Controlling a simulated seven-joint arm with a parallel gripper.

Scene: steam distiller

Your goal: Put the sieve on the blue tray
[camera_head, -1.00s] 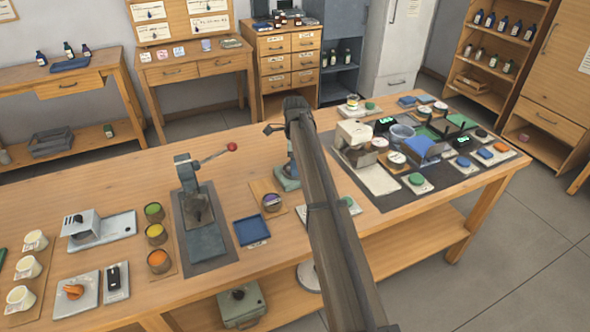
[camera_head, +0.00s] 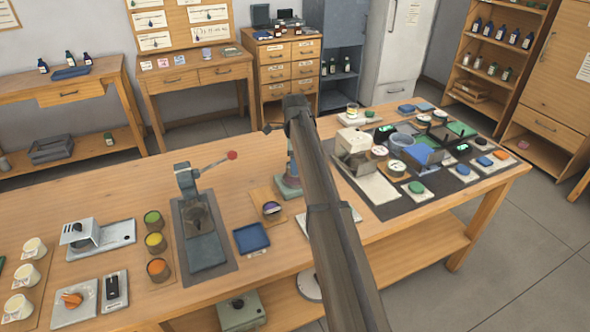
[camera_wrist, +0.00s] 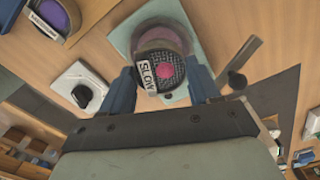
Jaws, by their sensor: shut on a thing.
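The sieve (camera_wrist: 172,69) looks like a round dark mesh disc with a pink spot, seen in the wrist view. My gripper (camera_wrist: 165,85) has its two blue fingers on either side of it and is shut on it. A tag reading "SLOW" (camera_wrist: 146,75) is by the left finger. Behind the sieve are a purple round part and a pale green base plate (camera_wrist: 122,32); I cannot tell whether the sieve touches them. The blue tray (camera_head: 252,237) lies flat and empty on the table in the head view, left of my arm. My arm hides the sieve there.
A lever press (camera_head: 200,220) with a red-knobbed handle stands left of the tray. Several dishes and devices crowd the dark mat (camera_head: 385,208) at right. Bare wood (camera_head: 150,195) shows left of the press.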

